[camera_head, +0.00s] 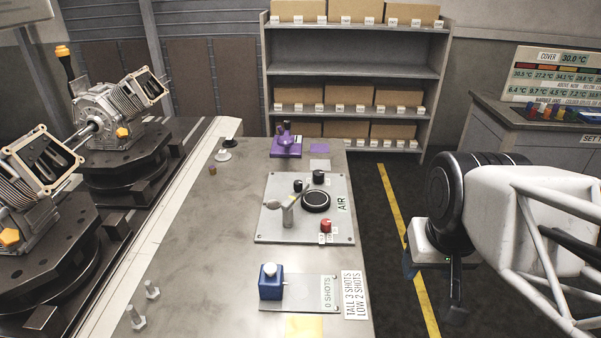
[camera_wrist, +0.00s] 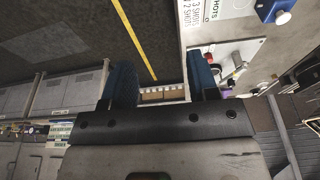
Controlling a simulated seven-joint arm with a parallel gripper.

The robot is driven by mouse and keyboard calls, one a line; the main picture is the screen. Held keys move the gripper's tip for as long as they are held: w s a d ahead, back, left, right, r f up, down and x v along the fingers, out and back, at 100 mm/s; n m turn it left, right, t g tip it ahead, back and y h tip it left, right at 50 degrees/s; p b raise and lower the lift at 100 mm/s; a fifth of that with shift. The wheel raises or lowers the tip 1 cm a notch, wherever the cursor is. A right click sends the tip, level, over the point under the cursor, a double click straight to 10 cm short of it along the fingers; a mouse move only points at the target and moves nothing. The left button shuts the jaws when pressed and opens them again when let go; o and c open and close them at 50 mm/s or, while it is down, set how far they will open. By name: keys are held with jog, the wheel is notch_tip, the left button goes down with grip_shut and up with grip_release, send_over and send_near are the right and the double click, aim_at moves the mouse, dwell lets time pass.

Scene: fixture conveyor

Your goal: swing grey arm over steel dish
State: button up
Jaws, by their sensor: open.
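A grey arm (camera_head: 288,211) on an upright post stands at the left part of the AIR plate (camera_head: 270,233) in the head view. Its top bar slants up to the right, near the round dish (camera_head: 316,201). The dish shows a dark rim with a lighter centre; I cannot tell whether the bar's tip is over it. My gripper (camera_head: 432,288) hangs right of the bench, over the floor, well apart from the plate. In the wrist view my gripper (camera_wrist: 162,72) is open, with nothing between its blue-padded fingers. The plate (camera_wrist: 232,52) shows there beyond the right finger, partly hidden.
A red knob (camera_head: 326,226) and black knobs stand on the plate. A blue box with a white button (camera_head: 270,281) is on the nearer plate, and a purple fixture (camera_head: 286,146) is farther back. Two engines (camera_head: 110,115) stand left. Shelves (camera_head: 355,69) stand behind; floor right of the bench is free.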

jog(key=w+a+r, duration=0.2)
jog(key=w+a, duration=0.1)
jog(key=w, duration=0.8)
jog(key=m+g, duration=0.2)
jog(key=g, duration=0.1)
send_over(298, 182)
notch_tip(298, 182, down, 10)
jog(key=shift+s+d, duration=0.15)
jog(key=shift+w+a+f, duration=0.15)
jog(key=shift+w+a, duration=0.05)
jog(key=shift+f, duration=0.15)
jog(key=shift+f, duration=3.75)
grip_shut()
